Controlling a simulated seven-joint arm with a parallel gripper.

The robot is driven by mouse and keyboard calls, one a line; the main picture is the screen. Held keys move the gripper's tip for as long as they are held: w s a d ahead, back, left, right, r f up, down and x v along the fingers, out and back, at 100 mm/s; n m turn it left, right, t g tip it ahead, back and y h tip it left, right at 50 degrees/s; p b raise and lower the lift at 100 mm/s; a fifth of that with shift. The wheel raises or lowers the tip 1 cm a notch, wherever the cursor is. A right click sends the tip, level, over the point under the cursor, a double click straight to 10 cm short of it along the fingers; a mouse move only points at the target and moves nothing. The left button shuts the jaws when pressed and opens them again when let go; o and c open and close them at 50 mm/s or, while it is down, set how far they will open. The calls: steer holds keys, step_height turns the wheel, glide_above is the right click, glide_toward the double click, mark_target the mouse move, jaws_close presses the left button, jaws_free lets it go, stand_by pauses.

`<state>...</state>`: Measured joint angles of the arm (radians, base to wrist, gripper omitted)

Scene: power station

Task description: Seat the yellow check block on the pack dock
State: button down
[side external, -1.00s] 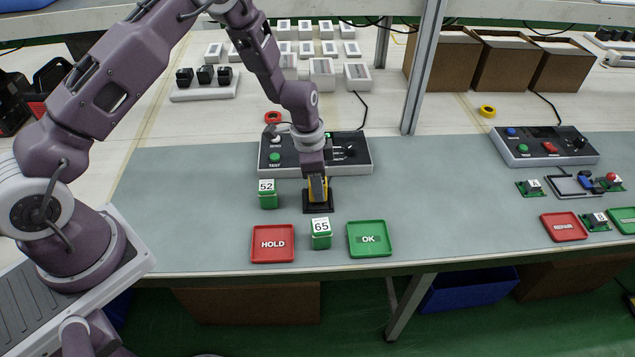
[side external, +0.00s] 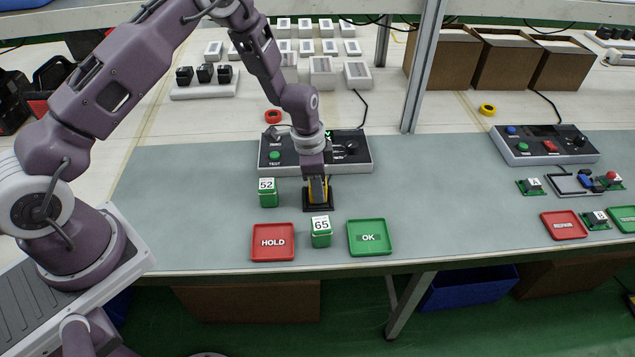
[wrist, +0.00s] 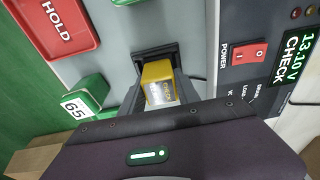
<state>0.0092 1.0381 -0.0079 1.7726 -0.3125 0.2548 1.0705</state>
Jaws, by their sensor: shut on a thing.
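The yellow check block (wrist: 158,72) is between the fingers of my gripper (side external: 318,196), which is shut on it. It stands at the black pack dock (side external: 318,208), in front of the grey tester console (side external: 285,166). In the wrist view the dock (wrist: 150,52) shows as a dark frame around the block's far end. The fingers hide part of the block, and I cannot tell whether it is fully down. The console's display reads 13.10 V CHECK (wrist: 292,58) in the wrist view.
Green packs marked 52 (side external: 268,194) and 65 (side external: 321,233) stand close to the dock. A red HOLD tray (side external: 273,254) and a green OK tray (side external: 369,252) lie near the front edge. The mat to the right is clear up to another console (side external: 545,148).

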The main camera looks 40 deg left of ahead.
steer(key=c, duration=0.8)
jaws_free()
steer(key=shift+f, duration=0.1)
steer(key=s+r+n+t, duration=0.1)
steer(key=s+r, duration=0.2)
steer(key=r, duration=0.6)
steer(key=s+r+n, duration=0.1)
steer(key=s+r, duration=0.2)
steer(key=r, duration=0.7)
steer(key=s+r+n+t, duration=0.15)
steer(key=s+r, duration=0.25)
steer(key=r, duration=0.5)
steer(key=s+r+n, duration=0.1)
steer(key=s+r, duration=0.1)
steer(key=s, duration=0.4)
steer(key=s+a+r+n+t, duration=0.1)
steer(key=s+r+n, duration=0.1)
steer(key=s, duration=0.5)
steer(key=s+a+r+n+t+y, duration=0.1)
steer(key=s+r+n, duration=0.1)
steer(key=s, duration=0.4)
steer(key=shift+s+a+r+n, duration=0.2)
steer(key=shift+s+n, duration=0.05)
